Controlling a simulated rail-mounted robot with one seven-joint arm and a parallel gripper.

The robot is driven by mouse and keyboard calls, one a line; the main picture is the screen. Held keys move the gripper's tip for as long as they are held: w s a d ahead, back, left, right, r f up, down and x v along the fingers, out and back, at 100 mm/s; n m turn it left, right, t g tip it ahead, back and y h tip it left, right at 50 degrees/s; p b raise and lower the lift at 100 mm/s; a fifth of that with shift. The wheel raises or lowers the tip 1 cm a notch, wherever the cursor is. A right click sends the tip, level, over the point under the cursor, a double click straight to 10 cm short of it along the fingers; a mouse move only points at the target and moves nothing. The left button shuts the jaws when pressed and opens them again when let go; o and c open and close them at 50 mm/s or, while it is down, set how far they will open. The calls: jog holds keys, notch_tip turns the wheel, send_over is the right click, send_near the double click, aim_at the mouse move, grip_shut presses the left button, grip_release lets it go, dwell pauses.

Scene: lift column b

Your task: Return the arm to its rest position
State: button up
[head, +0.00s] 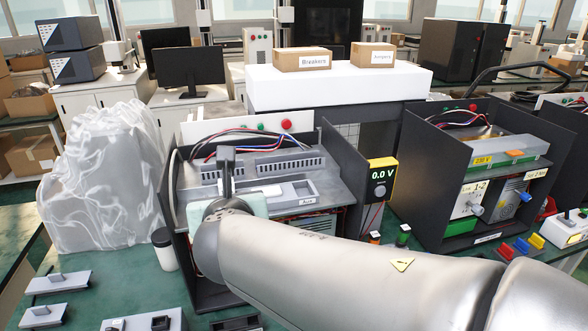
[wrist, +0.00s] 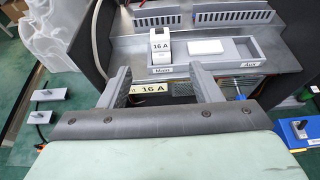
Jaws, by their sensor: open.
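My arm (head: 340,255) reaches from the lower right to the front of the left open cabinet (head: 340,150). My gripper (wrist: 162,84) is open, with its two fingers apart and nothing held between them. Beyond the fingertips, a white breaker marked 16 A (wrist: 160,42) stands upright in the slot labelled Main. It looks apart from the fingers. In the head view, my gripper (head: 228,165) is seen from behind and partly covers the cabinet's shelf.
A yellow meter (head: 381,178) reads 0.0 V at the cabinet's right. A plastic-wrapped bundle (head: 95,185) stands left. A second cabinet (head: 425,175) stands right. Small grey blocks (head: 58,282) lie at front left.

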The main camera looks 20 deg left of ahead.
jog(key=w+d+f+m+g+h, duration=0.1)
jog(key=w+d+f+m+h, duration=0.15)
jog(key=d+m, duration=0.55)
jog(key=w+d+f+m+h, duration=0.2)
jog(key=d+f+m+h, duration=0.25)
jog(key=d, duration=0.65)
jog(key=w+d+f+m+g+h, duration=0.1)
jog(key=w+d+f+m+h, duration=0.15)
jog(key=d+m, duration=0.6)
jog(key=s+d+f+m+g+h, duration=0.1)
jog(key=s+d+f+m+g, duration=0.35)
jog(key=d+m, duration=0.55)
jog(key=s+d+f+m+g+y, duration=0.1)
jog(key=s+d+f+m+g, duration=0.1)
jog(key=s+m, duration=0.3)
jog(key=s+d+f+m+g+y, duration=0.1)
jog(key=s+d+f+m+g, duration=0.1)
jog(key=s+m, duration=0.4)
notch_tip(320, 180, down, 2)
jog(key=shift+d+m, duration=0.4)
jog(key=shift+d, duration=0.4)
jog(key=shift+y, duration=0.25)
